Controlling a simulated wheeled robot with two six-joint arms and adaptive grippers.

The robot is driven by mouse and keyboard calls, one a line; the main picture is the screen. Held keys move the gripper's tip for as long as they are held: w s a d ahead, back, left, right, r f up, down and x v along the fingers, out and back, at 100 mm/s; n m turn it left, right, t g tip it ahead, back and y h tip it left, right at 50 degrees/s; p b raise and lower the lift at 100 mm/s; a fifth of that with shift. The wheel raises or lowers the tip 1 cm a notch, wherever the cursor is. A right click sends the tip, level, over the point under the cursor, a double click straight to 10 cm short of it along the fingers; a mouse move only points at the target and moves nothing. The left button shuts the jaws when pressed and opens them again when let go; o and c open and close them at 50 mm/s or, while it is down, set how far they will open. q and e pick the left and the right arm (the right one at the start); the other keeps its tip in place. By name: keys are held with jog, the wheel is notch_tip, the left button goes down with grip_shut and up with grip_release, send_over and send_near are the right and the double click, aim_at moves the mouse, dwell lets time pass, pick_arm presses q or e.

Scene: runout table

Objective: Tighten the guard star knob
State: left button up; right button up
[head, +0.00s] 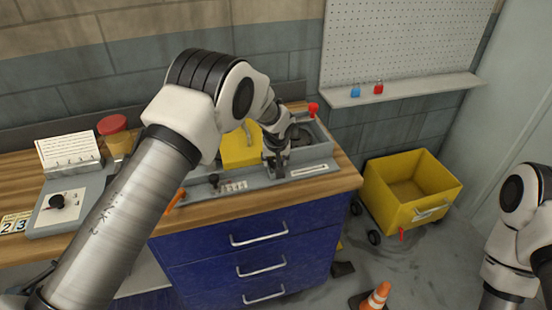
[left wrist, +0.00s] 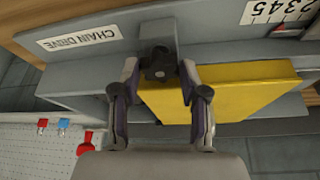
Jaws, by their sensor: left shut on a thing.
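The black star knob (left wrist: 158,64) sits on a grey bracket beside the yellow guard (left wrist: 225,92) in the left wrist view. My left gripper (left wrist: 159,72) has its two fingers on either side of the knob and is shut on it. In the head view my left gripper (head: 275,157) reaches down to the grey machine bed, right of the yellow guard (head: 240,147). The knob is hard to make out there behind my fingers. My right arm shows at the right edge, but its gripper is out of view.
A "CHAIN DRIVE" label (left wrist: 78,40) is near the knob. A red knob (head: 313,108) stands at the machine's back right, and another black knob (head: 214,180) at its front. A yellow cart (head: 376,190) and an orange cone (head: 378,296) are on the floor at right.

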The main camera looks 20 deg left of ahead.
pick_arm(q)
jog(key=shift+m, duration=0.3)
jog(key=o, duration=1.1)
jog(key=shift+w+a, duration=0.1)
jog(key=shift+w, duration=0.05)
jog(key=shift+o, duration=0.2)
jog(key=v, duration=1.2)
jog(key=shift+a+f, duration=0.1)
